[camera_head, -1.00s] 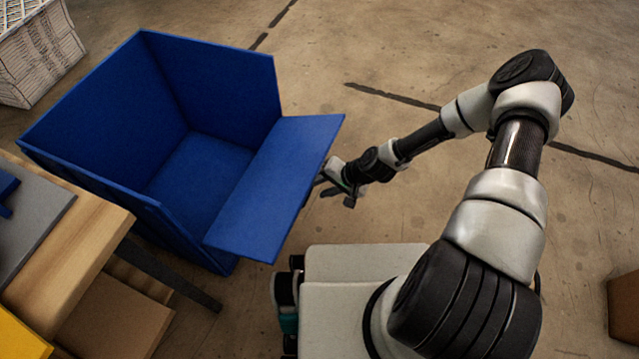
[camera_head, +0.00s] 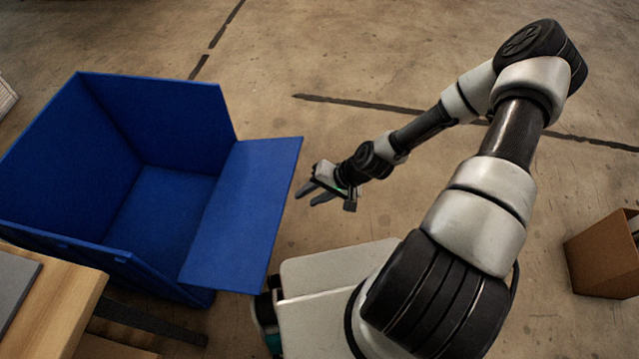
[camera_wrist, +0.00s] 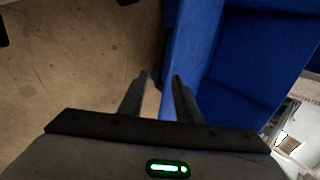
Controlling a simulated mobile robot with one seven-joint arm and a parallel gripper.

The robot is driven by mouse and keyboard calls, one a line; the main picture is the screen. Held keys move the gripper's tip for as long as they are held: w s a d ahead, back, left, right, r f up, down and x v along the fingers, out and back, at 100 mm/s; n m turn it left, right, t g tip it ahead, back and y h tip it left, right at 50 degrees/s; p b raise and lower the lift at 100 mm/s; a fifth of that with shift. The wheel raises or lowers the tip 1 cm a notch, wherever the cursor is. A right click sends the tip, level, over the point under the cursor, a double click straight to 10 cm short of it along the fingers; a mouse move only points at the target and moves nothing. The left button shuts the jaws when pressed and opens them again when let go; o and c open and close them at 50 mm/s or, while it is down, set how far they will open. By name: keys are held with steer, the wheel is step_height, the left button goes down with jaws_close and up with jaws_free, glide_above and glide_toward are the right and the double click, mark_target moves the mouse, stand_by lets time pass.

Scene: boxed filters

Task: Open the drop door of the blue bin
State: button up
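The blue bin (camera_head: 150,108) stands on the floor at the left of the head view, its top open and its inside empty. Its drop door (camera_head: 243,215) is swung outward and slopes out from the bin's right side. My gripper (camera_head: 306,193) is just right of the door's outer edge, apart from it in the head view. Its two fingers are parted with nothing between them. In the wrist view the fingers (camera_wrist: 162,80) point toward the floor and the blue bin (camera_wrist: 255,50) fills the right side.
A wooden table (camera_head: 62,305) is at the lower left, close to the bin. A brown cardboard box (camera_head: 600,258) stands on the floor at the right. The concrete floor (camera_head: 350,60) behind my arm is clear.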

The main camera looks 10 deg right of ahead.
steer(key=v, duration=0.2)
steer(key=p+v, duration=0.1)
steer(key=v, duration=0.2)
steer(key=shift+r, duration=0.4)
